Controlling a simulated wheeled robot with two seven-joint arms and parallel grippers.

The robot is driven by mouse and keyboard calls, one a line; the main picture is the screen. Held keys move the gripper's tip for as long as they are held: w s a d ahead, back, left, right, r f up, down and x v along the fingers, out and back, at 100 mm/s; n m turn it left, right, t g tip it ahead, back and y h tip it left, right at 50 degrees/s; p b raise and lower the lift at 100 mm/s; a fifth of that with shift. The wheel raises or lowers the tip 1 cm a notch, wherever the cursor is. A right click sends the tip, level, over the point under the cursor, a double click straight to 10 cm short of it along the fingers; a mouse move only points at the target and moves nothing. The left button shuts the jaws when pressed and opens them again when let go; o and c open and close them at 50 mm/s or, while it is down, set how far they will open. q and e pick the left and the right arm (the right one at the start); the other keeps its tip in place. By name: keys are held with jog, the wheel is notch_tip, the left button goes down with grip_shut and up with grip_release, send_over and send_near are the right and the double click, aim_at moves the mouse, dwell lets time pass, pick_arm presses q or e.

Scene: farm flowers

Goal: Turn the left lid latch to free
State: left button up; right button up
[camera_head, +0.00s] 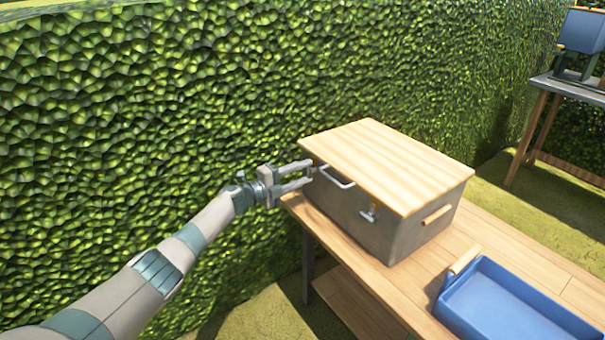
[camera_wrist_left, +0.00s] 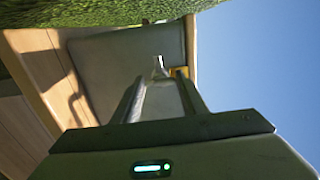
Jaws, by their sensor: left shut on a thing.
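A grey box (camera_head: 390,228) with a pale wooden lid (camera_head: 390,160) stands on a wooden table. The lid is down. My left gripper (camera_head: 311,176) reaches the left part of the box front, its fingers closed on the left lid latch. The left wrist view shows the latch (camera_wrist_left: 159,66) as a small metal lever by a brass-coloured piece, at the tips of my left gripper (camera_wrist_left: 160,82). In the head view the fingers hide most of this latch. The right lid latch (camera_head: 369,214) shows uncovered on the box front. My right gripper is not in view.
A light metal handle (camera_head: 338,178) sits on the box front, close right of my gripper. A wooden side grip (camera_head: 437,215) juts from the right side. A blue tray (camera_head: 510,306) stands on the table (camera_head: 500,235) at right. A hedge (camera_head: 150,110) rises behind.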

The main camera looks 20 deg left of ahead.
pick_arm(q)
jog(key=o, duration=1)
jog(key=shift+o, duration=0.2)
jog(key=shift+s+a, duration=0.1)
jog(key=shift+s, duration=0.05)
jog(key=v, duration=1.7)
jog(key=shift+p, duration=0.3)
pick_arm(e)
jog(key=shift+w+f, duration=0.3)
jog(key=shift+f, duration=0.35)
pick_arm(q)
jog(key=shift+f, duration=0.1)
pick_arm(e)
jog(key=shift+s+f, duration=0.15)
